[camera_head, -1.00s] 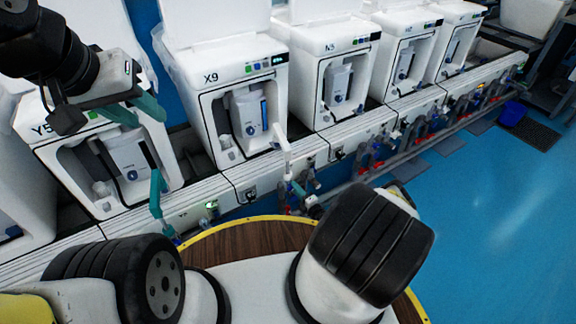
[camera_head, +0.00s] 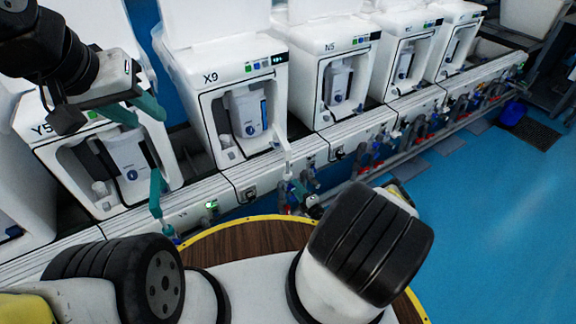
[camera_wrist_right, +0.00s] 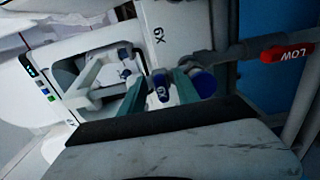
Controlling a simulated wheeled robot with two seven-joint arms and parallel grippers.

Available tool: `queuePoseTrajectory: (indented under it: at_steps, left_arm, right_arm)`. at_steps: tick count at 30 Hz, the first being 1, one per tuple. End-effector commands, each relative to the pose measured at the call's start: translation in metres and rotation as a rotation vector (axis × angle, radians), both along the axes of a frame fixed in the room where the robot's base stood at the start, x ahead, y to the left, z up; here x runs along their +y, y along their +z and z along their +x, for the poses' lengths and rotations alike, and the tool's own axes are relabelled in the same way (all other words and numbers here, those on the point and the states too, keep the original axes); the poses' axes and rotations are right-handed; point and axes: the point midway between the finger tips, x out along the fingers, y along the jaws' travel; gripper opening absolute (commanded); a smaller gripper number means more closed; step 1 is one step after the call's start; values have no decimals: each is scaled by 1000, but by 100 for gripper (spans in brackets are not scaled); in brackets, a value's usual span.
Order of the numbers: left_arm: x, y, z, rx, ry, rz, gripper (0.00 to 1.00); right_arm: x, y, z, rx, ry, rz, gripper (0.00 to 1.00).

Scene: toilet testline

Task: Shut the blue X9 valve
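The machine marked X9 (camera_head: 235,67) stands left of centre in the head view, with the valve row below it. In the right wrist view, a blue valve handle (camera_wrist_right: 160,85) with an X9 label lies between the two teal fingers of my right gripper (camera_wrist_right: 160,92). The fingers are apart, with room beside the handle; I cannot tell whether either touches it.
A blue round cap (camera_wrist_right: 203,82) sits just right of the right finger. A red lever marked LOW (camera_wrist_right: 287,52) is farther right. More machines, such as N5 (camera_head: 325,48), continue rightward above pipes and valves. The blue floor (camera_head: 470,220) at right is clear.

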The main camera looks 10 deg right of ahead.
Motion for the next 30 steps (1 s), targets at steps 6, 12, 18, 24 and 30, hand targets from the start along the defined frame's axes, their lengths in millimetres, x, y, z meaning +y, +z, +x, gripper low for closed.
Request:
queuePoseTrajectory:
  at_steps: [6, 12, 18, 24, 30]
  left_arm:
    - [0, 0, 0, 0, 0, 0, 36]
    - [0, 0, 0, 0, 0, 0, 36]
    - [0, 0, 0, 0, 0, 0, 36]
    - [0, 0, 0, 0, 0, 0, 36]
    - [0, 0, 0, 0, 0, 0, 36]
  right_arm:
    - [0, 0, -1, 0, 1, 0, 38]
    - [-8, 0, -20, 0, -2, 1, 38]
    - [-20, 0, -53, 0, -2, 1, 38]
    - [-26, 0, -71, -1, 0, 0, 38]
    - [-26, 0, -74, -1, 1, 0, 38]
